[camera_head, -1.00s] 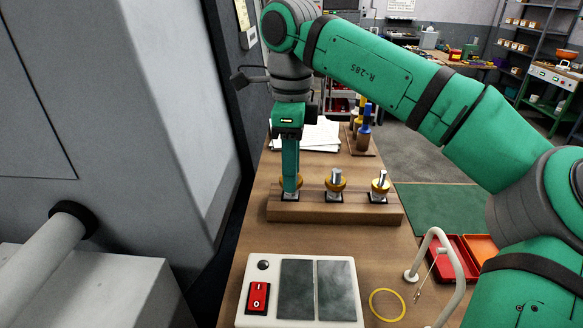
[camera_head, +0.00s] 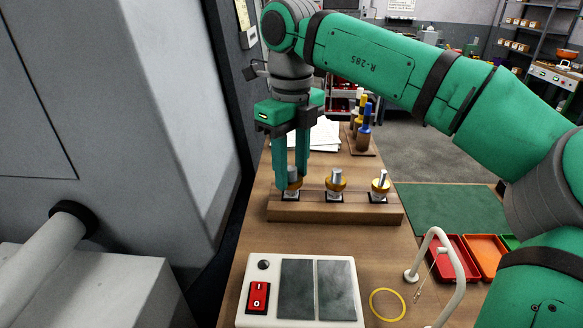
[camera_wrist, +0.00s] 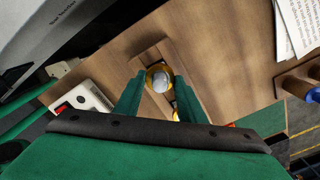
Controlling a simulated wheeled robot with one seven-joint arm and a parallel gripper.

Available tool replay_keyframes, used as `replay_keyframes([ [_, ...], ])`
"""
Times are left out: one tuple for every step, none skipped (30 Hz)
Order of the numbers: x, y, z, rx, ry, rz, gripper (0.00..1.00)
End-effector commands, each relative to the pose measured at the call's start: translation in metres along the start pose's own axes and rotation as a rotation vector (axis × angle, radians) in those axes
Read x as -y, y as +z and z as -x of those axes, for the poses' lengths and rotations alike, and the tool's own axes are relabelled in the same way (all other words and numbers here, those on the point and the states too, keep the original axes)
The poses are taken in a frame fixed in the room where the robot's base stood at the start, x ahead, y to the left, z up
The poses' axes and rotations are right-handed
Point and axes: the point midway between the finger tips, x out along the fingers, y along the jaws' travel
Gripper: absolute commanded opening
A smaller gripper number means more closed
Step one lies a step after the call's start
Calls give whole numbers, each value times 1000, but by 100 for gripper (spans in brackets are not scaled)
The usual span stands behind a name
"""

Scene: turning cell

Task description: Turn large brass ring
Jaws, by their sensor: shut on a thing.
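A wooden block (camera_head: 335,213) on the bench carries three upright metal posts, each with a brass ring. The leftmost brass ring (camera_head: 292,185) is at my gripper (camera_head: 291,177), which points straight down with one finger on each side of it. My gripper is shut on this ring, and its fingers hide part of it. The wrist view shows the brass ring (camera_wrist: 149,77) around a grey post top (camera_wrist: 160,84), between the green fingers. The middle ring (camera_head: 336,184) and the right ring (camera_head: 380,186) stand free.
A white switch box (camera_head: 340,265) with a red switch, a yellow hoop (camera_head: 387,304) and a white curved handle (camera_head: 440,240) are at the front. Red and orange trays (camera_head: 482,252) lie at right. Bottles (camera_head: 364,130) and papers (camera_head: 318,135) are behind. A grey machine (camera_head: 120,120) borders the left.

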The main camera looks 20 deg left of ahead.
Motion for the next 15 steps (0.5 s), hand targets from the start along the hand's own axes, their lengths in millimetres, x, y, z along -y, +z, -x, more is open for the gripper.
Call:
replay_keyframes([
  [1,0,1,0,-2,-20,14],
  [1,0,1,0,-2,-29,14],
  [1,0,1,0,-2,-41,14],
  [1,0,1,0,-2,-49,14],
  [1,0,1,0,-2,-56,14],
  [0,0,1,1,-2,-62,14],
  [0,0,1,1,-2,-67,14],
  [0,0,1,1,-2,-71,14],
  [0,0,1,1,-2,-75,14],
  [0,0,1,1,-2,-77,14],
  [0,0,1,1,-2,-78,14],
  [0,0,1,1,-2,-79,14],
  [0,0,1,1,-2,-79,14],
  [0,0,1,1,-2,-79,14],
  [0,0,1,1,-2,-79,14],
])
